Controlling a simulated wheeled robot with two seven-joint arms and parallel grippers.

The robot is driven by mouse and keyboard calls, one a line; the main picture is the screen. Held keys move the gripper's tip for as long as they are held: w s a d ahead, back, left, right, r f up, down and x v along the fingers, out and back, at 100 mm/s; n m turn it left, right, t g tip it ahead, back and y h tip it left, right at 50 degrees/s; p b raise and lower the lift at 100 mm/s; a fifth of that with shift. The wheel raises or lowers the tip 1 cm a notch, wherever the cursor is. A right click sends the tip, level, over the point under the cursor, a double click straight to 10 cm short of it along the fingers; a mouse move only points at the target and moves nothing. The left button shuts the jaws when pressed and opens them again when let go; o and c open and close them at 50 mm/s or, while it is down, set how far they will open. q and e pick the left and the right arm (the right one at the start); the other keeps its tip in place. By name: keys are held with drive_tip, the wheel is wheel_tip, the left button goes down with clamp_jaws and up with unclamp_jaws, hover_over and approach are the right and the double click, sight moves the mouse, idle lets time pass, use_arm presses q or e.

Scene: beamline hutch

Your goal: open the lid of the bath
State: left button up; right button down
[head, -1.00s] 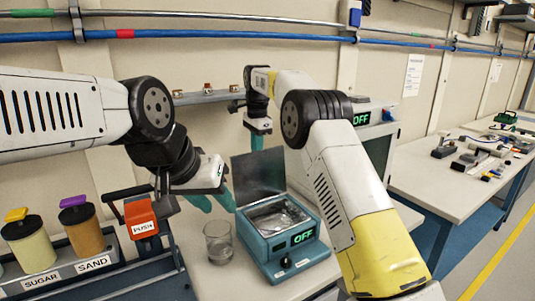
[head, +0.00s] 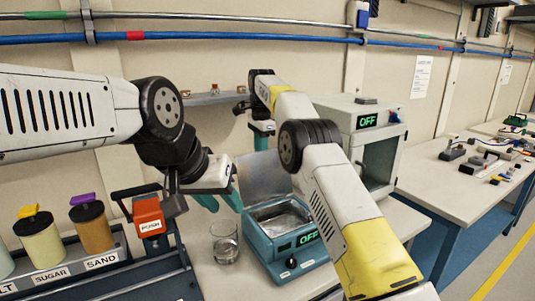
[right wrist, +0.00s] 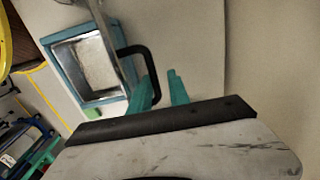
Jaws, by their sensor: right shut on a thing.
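The teal bath (head: 287,272) stands on the bench with an "OFF" display. Its grey lid (head: 262,176) stands raised at the back edge, and the basin (head: 280,216) shows open. In the right wrist view the bath (right wrist: 125,47) lies beyond the lid (right wrist: 112,35), seen nearly edge-on. My right gripper (head: 260,141) is behind the lid, its fingertips partly hidden in the head view. In the right wrist view my right gripper (right wrist: 160,85) is shut at the lid's black handle (right wrist: 149,57). My left gripper (head: 225,204) is open and empty, left of the lid.
A glass beaker (head: 225,245) stands close left of the bath. An orange "PUSH" device (head: 149,217) and jars of sugar (head: 40,240) and sand (head: 93,228) are further left. A white cabinet (head: 345,120) with an "OFF" display stands behind right.

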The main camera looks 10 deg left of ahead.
drive_tip(key=c, duration=1.6)
unclamp_jaws()
drive_tip(key=shift+w+a+f, duration=0.2)
drive_tip(key=shift+a, duration=0.15)
drive_tip(key=shift+o, duration=0.5)
drive_tip(key=shift+w+a+f, duration=0.15)
drive_tip(key=shift+w, duration=0.05)
drive_tip(key=shift+r, duration=0.3)
